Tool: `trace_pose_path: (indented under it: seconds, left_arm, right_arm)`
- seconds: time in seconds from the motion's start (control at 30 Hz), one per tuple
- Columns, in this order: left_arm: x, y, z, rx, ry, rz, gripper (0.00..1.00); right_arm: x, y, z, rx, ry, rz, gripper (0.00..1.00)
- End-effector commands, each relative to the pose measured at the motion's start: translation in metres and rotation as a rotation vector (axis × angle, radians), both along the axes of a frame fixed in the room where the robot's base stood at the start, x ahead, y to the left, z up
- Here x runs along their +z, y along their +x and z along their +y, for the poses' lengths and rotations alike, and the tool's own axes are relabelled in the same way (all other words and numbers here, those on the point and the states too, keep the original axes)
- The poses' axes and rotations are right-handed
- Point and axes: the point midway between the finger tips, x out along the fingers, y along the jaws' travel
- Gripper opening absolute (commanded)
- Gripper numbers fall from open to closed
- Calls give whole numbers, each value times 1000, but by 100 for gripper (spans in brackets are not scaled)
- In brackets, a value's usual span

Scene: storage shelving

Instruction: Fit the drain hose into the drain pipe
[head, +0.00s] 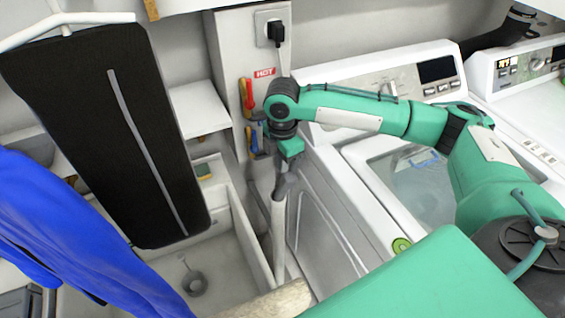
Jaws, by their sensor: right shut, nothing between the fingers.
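A pale upright pipe (278,235), which looks like the drain pipe, stands in the narrow gap left of the washing machine (330,215). A grey bent hose piece (284,187), which looks like the drain hose, is at the pipe's top. I cannot tell whether its end is inside the pipe or only against it. My right gripper (289,166) points down just above the hose piece. It is shut with nothing held, and its fingertips are partly hidden by its green wrist. My left gripper is out of view.
Red and yellow valve handles (247,95) and a blue one (251,140) are on the wall beside my right wrist. A plug with a cord (276,32) is above.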

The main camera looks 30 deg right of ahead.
Motion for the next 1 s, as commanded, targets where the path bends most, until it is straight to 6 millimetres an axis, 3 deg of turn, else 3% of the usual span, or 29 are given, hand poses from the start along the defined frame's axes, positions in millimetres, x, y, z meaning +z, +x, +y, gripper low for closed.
trace_pose_path:
  seconds: [1.0]
  left_arm:
    - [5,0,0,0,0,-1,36]
  right_arm:
    - [-7,-1,0,-1,-1,5,0]
